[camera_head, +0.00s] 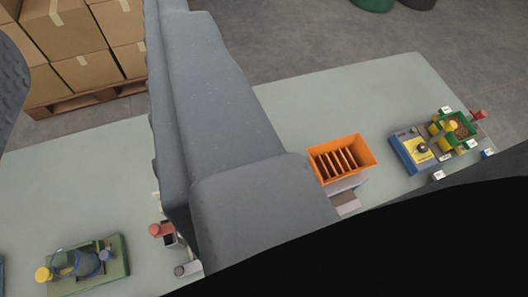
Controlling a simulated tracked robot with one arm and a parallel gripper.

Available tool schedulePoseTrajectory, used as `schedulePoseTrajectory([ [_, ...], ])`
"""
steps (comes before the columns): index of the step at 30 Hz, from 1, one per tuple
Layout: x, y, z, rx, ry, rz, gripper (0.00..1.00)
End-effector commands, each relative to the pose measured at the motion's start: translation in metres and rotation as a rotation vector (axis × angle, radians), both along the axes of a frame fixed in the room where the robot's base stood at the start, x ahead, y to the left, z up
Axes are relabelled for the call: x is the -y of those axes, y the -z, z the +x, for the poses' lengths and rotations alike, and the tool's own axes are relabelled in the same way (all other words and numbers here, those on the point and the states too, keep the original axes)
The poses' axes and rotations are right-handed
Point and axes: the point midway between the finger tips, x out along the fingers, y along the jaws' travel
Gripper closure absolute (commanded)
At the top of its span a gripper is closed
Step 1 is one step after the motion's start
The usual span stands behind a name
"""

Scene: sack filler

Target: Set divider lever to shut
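An orange box with dark upright slats (342,158), which looks like the divider, stands on the pale green table right of centre. Light grey parts (346,192) show just below it, partly cut off by a black shape. I cannot make out a divider lever or its position. A large grey part of my arm crosses the middle of the view and hides what lies left of the box. My gripper's fingers do not show.
A blue and yellow device (418,150) and a green-framed tray (455,128) stand at right. A red knob (160,229) and grey knob (187,269) show left of my arm. A green-based device (85,265) stands lower left. Cartons (65,30) are stacked behind.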

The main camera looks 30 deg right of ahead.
Motion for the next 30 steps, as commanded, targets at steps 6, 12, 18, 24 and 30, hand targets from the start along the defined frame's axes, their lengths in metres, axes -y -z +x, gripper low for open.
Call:
schedulePoseTrajectory([
  [6,0.000,0.000,0.000,0.001,0.000,0.000,0.64],
  [12,0.000,0.000,0.001,-0.003,0.001,0.001,0.57],
  [18,0.011,0.021,0.028,-0.097,0.033,0.033,0.57],
  [24,0.036,0.079,0.076,-0.324,0.120,0.118,0.57],
  [30,0.068,0.145,0.111,-0.556,0.228,0.215,0.57],
])
